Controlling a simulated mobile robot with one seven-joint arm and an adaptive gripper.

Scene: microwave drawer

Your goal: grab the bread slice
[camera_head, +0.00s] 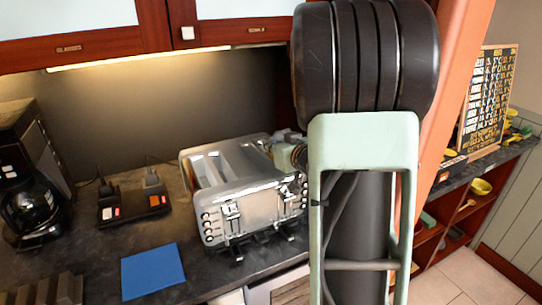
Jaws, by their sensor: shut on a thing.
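My gripper (280,148) is small and partly hidden behind my own arm. It is at the right part of the silver toaster (222,205), over its top. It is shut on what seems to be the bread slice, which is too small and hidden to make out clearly. The toaster stands on the dark counter, with its long slots on top and knobs and levers on the front.
A blue square (153,271) lies on the counter in front of the toaster. A black switch box (133,206) and a coffee maker (35,200) stand to the left. Wooden cupboards (75,40) hang above. A shelf (455,190) with a menu board (488,100) is at right.

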